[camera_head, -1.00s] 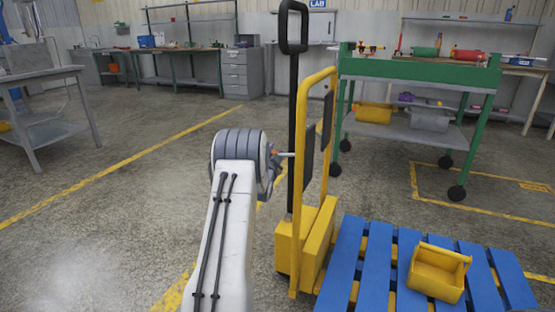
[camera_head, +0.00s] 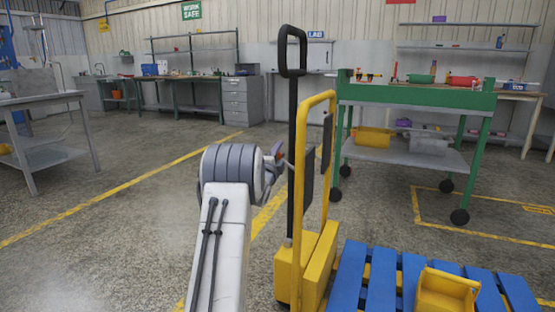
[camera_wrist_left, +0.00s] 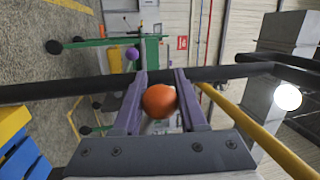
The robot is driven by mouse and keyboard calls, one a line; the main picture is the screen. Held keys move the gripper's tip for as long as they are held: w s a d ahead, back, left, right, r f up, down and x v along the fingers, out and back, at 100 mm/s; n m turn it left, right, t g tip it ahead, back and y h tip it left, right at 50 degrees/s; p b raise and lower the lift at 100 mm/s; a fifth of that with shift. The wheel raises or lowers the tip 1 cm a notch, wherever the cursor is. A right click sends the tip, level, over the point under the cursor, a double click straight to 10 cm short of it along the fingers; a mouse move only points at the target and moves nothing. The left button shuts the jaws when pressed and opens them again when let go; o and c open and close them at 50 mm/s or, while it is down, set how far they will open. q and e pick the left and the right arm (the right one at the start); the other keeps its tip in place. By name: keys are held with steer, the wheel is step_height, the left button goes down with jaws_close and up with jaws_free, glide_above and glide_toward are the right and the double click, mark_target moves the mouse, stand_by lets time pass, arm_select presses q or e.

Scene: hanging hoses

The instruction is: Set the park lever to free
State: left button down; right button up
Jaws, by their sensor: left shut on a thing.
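The yellow pallet truck (camera_head: 293,268) stands right of my left arm, with a black looped handle (camera_head: 292,72) and a yellow frame. My left gripper (camera_head: 279,153) is beside the black handle post, mostly hidden behind its own wrist. In the left wrist view, my left gripper (camera_wrist_left: 161,76) is shut on the orange ball knob (camera_wrist_left: 159,101) of the park lever, which sits between the two fingers. The black post crosses behind the fingertips. The lever's rod is mostly hidden, so its setting cannot be told. My right gripper is not in view.
A blue pallet (camera_head: 383,285) with a yellow box (camera_head: 446,292) lies at the lower right. A green workbench on wheels (camera_head: 415,95) stands behind the truck. A grey table (camera_head: 40,98) is at the left. The floor left of my arm is clear.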

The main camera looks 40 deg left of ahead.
arm_select(q)
steer(key=shift+d+r+m, duration=0.15)
steer(key=shift+r+m, duration=0.05)
steer(key=shift+m, duration=0.1)
steer(key=shift+c, duration=2.2)
jaws_free()
steer(key=p+v, duration=0.2)
steer(key=v, duration=0.8)
steer(key=shift+s, duration=0.25)
